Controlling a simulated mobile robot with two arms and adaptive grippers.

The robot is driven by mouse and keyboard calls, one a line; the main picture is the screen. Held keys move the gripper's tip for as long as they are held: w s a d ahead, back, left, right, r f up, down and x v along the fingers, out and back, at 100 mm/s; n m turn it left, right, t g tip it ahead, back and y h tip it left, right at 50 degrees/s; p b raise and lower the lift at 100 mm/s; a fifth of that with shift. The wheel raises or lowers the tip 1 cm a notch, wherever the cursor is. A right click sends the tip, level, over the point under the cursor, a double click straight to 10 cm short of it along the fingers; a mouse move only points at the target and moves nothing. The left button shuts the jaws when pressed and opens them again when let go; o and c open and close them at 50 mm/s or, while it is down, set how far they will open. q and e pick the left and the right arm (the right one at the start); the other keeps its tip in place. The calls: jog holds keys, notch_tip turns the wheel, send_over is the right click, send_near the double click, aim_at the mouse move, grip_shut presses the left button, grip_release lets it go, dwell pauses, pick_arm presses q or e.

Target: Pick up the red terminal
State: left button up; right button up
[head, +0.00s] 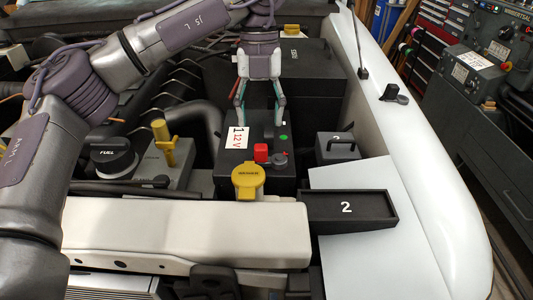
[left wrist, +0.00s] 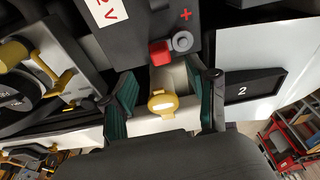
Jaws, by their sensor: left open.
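The red terminal (head: 261,152) is a small red block on top of the black battery (head: 285,180), which has a white 12V label. It sits beside a grey round post (head: 280,158). My left gripper (head: 259,117) hangs above the battery, behind the red terminal in the head view, open and with nothing between its fingers. In the left wrist view the red terminal (left wrist: 160,53) shows in the gap beyond the open fingers (left wrist: 167,88), not touched by them. The right gripper is not in view.
A yellow washer cap (head: 248,178) stands close in front of the terminal. A black tray marked 2 (head: 348,228) lies on the right, on a white panel. A yellow dipstick handle (head: 164,140) rises to the left. A black box with a handle (head: 337,147) stands right of the battery.

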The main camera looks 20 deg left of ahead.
aim_at(261, 146)
pick_arm(q)
jog(key=shift+f, duration=1.2)
jog(key=shift+s+d+f+p, duration=0.1)
jog(key=shift+s+f+p, duration=0.15)
jog(key=shift+p, duration=0.35)
jog(key=f+p, duration=0.1)
jog(key=s+f, duration=0.1)
jog(key=f, duration=0.1)
jog(key=shift+d+f+p, duration=0.1)
jog(key=shift+f+p, duration=0.2)
jog(key=shift+p, duration=0.1)
jog(key=shift+f, duration=0.35)
jog(key=shift+w, duration=0.1)
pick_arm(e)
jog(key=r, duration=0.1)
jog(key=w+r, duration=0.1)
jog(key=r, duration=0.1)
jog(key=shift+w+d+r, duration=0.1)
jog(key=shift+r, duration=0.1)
pick_arm(q)
jog(key=shift+c, duration=0.3)
grip_shut()
